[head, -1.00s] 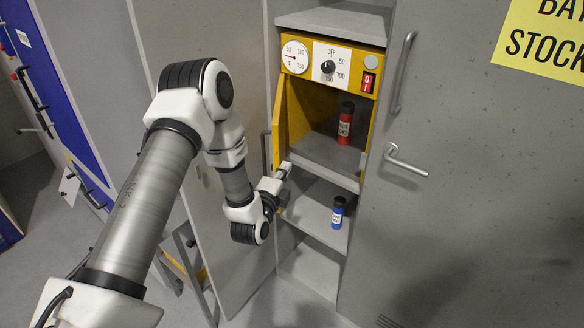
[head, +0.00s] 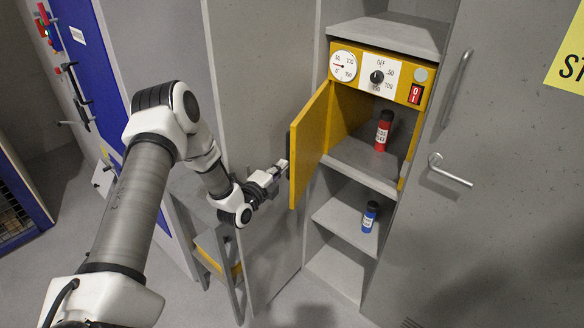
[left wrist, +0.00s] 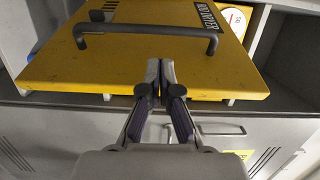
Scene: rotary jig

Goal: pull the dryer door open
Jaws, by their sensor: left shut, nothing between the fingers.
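The yellow dryer door (head: 311,150) stands swung out to the left, and the dryer's inside (head: 365,125) shows. In the left wrist view the door (left wrist: 150,70) fills the upper part, with a dark bar handle (left wrist: 148,32) across it. My left gripper (head: 282,166) is beside the door's outer face, on the left. In the left wrist view the left gripper's fingertips (left wrist: 160,64) are together and empty, over the door's near part and below the handle in the picture. I cannot tell whether they touch the door. My right gripper is not in view.
A red bottle (head: 383,130) stands inside the dryer and a blue bottle (head: 369,217) on the shelf below. The control panel (head: 378,74) is above the opening. A grey cabinet door with a lever handle (head: 450,172) is at right. A tall grey panel (head: 255,110) is behind my left arm.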

